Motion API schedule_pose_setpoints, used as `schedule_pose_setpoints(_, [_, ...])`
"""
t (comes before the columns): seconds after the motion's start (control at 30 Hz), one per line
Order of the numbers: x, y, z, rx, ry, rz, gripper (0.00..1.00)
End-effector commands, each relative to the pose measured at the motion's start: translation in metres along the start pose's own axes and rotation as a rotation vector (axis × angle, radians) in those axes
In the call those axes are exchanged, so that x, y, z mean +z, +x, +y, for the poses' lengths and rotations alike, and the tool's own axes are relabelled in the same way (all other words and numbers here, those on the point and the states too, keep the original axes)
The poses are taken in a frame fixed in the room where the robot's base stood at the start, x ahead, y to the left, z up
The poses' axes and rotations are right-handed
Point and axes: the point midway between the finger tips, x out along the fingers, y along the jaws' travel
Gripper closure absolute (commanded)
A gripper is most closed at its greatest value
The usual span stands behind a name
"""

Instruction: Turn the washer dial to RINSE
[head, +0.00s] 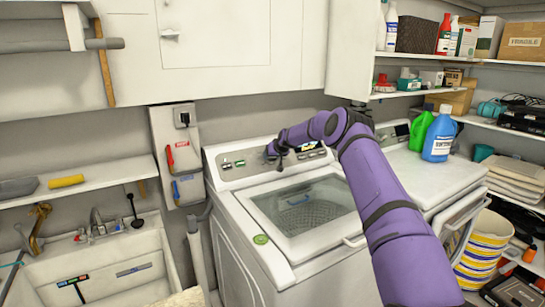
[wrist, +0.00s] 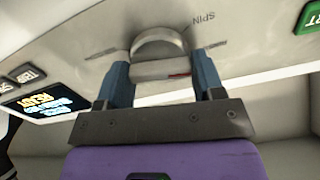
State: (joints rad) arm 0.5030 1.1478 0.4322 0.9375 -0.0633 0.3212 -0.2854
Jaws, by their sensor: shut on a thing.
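The washer (head: 290,230) stands in the middle of the head view, with its control panel (head: 235,162) along the back. My gripper (head: 275,152) reaches the panel from the right. In the wrist view the dial (wrist: 158,48) is a round grey metal knob with a flat grip bar and a small red mark. My gripper (wrist: 162,78) is shut on the dial, one blue finger on each side of the bar. The label SPIN (wrist: 204,19) shows beside the dial. Another label at its left is too faint to read. No RINSE label is legible.
In the wrist view a lit display (wrist: 50,105) and a green START button (wrist: 308,18) flank the dial. A green jug (head: 421,130) and a blue jug (head: 439,138) stand on the right-hand machine. A sink (head: 100,255) is at the left; shelves line the right.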

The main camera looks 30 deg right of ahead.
Motion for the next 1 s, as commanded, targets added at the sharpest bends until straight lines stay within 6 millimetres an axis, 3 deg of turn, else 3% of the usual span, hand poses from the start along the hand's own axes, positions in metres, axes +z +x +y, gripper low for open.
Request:
schedule_pose_setpoints(0.03, [0.000,0.000,0.000,0.000,0.000,0.000,0.62])
schedule_pose_setpoints(0.07, [0.000,0.000,0.000,0.000,0.000,0.000,0.31])
schedule_pose_setpoints(0.13, [0.000,0.000,0.000,0.000,0.001,0.000,0.15])
schedule_pose_setpoints(0.17, [0.000,0.000,0.000,0.000,0.001,0.000,0.13])
schedule_pose_setpoints(0.57, [-0.001,-0.007,0.001,0.000,0.001,0.000,0.13])
schedule_pose_setpoints(1.0, [-0.001,-0.075,0.000,0.000,0.001,0.000,0.13])
